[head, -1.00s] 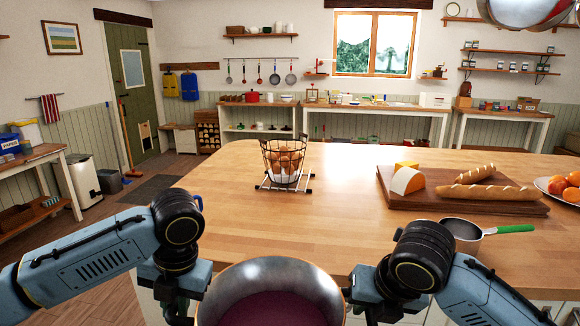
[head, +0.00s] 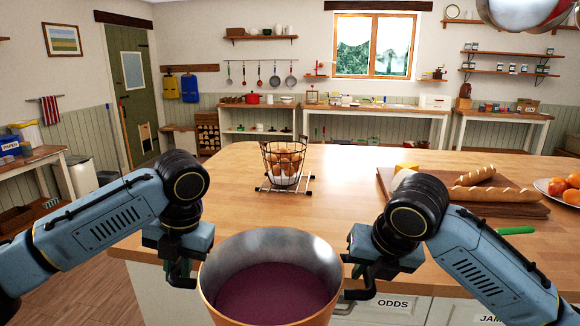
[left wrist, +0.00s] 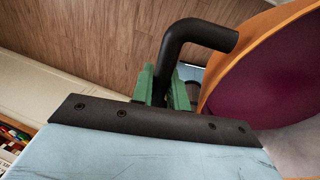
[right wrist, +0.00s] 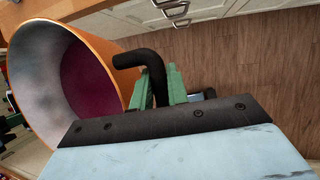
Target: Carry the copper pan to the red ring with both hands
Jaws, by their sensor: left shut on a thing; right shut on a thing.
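The copper pan (head: 270,275) is at the bottom middle of the head view, in front of the island, with dark purple contents inside. It also shows in the left wrist view (left wrist: 215,85) and in the right wrist view (right wrist: 100,55). My left gripper (head: 180,278) is shut on the pan's black handle at its left side, seen in the left wrist view (left wrist: 165,85). My right gripper (head: 362,285) is shut on the black handle at its right side, seen in the right wrist view (right wrist: 155,88). I see no red ring in these frames.
The wooden island top (head: 230,190) lies beyond the pan. A wire basket of eggs (head: 284,163) stands on a rack there. A board (head: 530,205) with bread is at the right, partly behind my right arm, near a bowl of oranges (head: 565,190). The middle is clear.

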